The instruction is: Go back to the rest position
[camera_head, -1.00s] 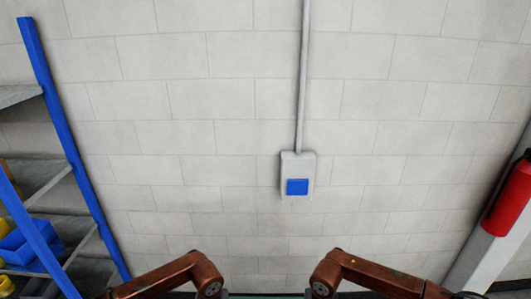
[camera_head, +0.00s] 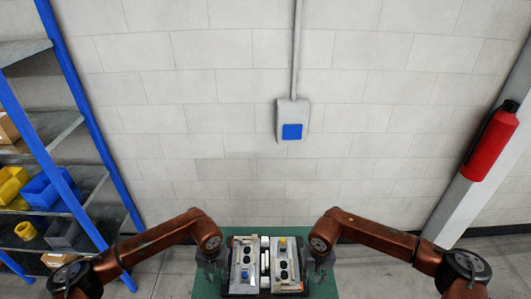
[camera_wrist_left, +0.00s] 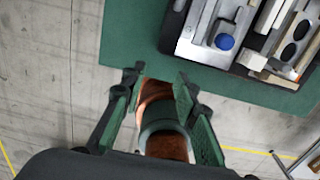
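My left gripper (camera_head: 209,268) hangs over the left edge of the green table (camera_head: 207,287) in the head view. In the left wrist view its two fingers (camera_wrist_left: 158,80) stand apart with nothing gripped. A copper-coloured part shows beyond them, which looks like my own body. My right gripper (camera_head: 319,268) hangs at the right edge of the table, pointing down; its fingers are too small to read. A dark tray (camera_head: 264,291) with two light fixtures, a left one (camera_head: 245,265) and a right one (camera_head: 285,264), lies between the grippers.
A blue-framed shelf (camera_head: 75,125) with yellow and blue bins stands at the left. A red fire extinguisher (camera_head: 490,142) hangs on a post at the right. A grey wall box (camera_head: 293,118) with a blue face is on the back wall. The space above the table is clear.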

